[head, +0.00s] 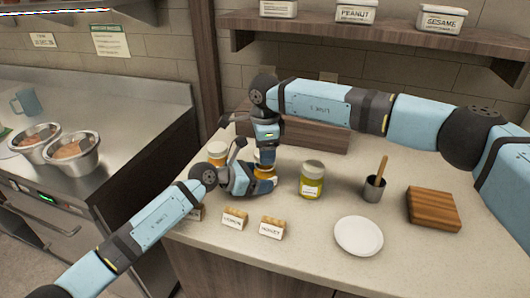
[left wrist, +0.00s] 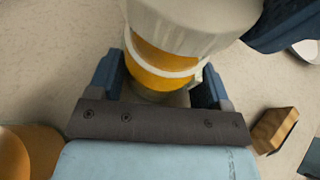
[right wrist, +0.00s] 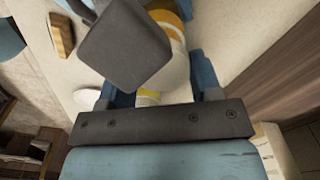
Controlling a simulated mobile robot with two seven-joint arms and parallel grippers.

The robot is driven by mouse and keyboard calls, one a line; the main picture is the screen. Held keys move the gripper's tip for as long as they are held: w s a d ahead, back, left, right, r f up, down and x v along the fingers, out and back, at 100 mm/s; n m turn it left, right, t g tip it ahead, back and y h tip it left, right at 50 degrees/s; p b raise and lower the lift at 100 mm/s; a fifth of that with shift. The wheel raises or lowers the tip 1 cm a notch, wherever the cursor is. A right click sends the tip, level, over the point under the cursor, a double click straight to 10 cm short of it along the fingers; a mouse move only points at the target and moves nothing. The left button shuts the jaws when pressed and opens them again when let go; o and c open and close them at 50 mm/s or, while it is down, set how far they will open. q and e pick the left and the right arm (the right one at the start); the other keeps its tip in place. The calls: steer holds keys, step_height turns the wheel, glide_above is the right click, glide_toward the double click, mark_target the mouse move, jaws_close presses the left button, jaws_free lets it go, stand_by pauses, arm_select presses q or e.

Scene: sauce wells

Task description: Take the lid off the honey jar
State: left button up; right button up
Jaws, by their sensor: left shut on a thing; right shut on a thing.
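The honey jar (head: 264,171), with orange contents, stands on the counter behind the small label blocks, largely hidden by my grippers. In the left wrist view its orange body (left wrist: 160,68) is between the fingers of my left gripper (left wrist: 158,82), which is shut on it from the side. My right gripper (head: 266,150) comes down from above. In the right wrist view its fingers (right wrist: 155,88) are shut on the white lid (right wrist: 178,72). The lid also shows in the left wrist view (left wrist: 185,22), directly at the jar; I cannot tell whether there is a gap.
Another orange jar (head: 217,150) stands close by on the left. A honey label block (head: 271,228) stands in front.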

steer(key=shift+r, duration=0.2)
steer(key=shift+r, duration=2)
arm_select(q)
steer(key=o, duration=1.8)
steer(key=shift+c, duration=0.2)
steer(key=v, duration=1.2)
steer(key=shift+r, duration=0.1)
